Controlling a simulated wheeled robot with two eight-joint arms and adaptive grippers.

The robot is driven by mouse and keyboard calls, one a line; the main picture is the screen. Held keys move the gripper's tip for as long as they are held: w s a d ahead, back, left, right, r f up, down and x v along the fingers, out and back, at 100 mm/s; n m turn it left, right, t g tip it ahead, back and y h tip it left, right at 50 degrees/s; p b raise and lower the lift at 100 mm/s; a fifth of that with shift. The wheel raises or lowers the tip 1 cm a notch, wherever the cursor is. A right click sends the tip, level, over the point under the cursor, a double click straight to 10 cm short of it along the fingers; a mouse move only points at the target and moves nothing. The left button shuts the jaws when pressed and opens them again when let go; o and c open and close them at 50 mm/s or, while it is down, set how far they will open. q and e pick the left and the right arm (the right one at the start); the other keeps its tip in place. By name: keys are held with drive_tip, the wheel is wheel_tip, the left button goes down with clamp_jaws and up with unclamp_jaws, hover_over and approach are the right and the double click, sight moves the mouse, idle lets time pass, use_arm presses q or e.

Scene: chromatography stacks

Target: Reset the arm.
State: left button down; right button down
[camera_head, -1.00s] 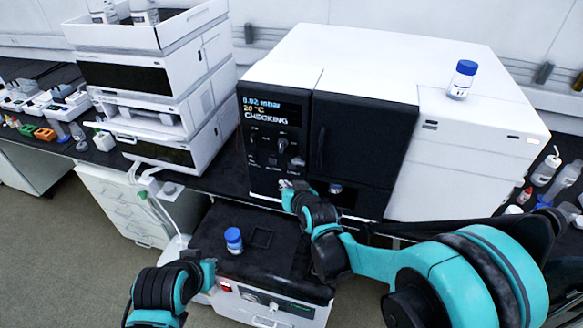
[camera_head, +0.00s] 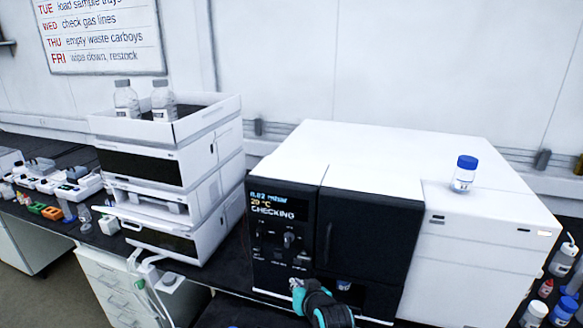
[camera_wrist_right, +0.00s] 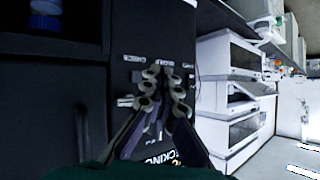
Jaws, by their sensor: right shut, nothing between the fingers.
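My right gripper (camera_head: 298,290) is at the bottom of the head view, in front of the black control panel (camera_head: 278,262) of a large white and black instrument. In the right wrist view the fingers (camera_wrist_right: 165,90) are together with nothing between them, pointing at the panel's knobs. I cannot tell whether they touch the panel. The display (camera_head: 278,204) above the gripper reads CHECKING. A blue-capped vial (camera_wrist_right: 45,15) sits in a dark recess beside the panel, also seen in the head view (camera_head: 344,285). My left gripper is out of view.
A blue-capped bottle (camera_head: 464,174) stands on top of the instrument. A stack of white modules (camera_head: 168,165) with two clear bottles (camera_head: 126,100) in its top tray stands to the left. Several small bottles (camera_head: 562,260) crowd the bench at the right.

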drive_tip(key=s+d+g+h, duration=0.1)
drive_tip(key=s+d, duration=0.4)
drive_tip(key=s, duration=0.3)
drive_tip(key=s+d+r+g+h, duration=0.1)
drive_tip(key=s+d, duration=0.4)
drive_tip(key=s, duration=0.3)
drive_tip(key=s+d+m+g+h, duration=0.1)
drive_tip(key=s+d+g, duration=0.1)
drive_tip(key=s+d, duration=0.4)
drive_tip(key=s, duration=0.3)
drive_tip(key=shift+r+h, duration=0.2)
drive_tip(key=shift+h, duration=0.1)
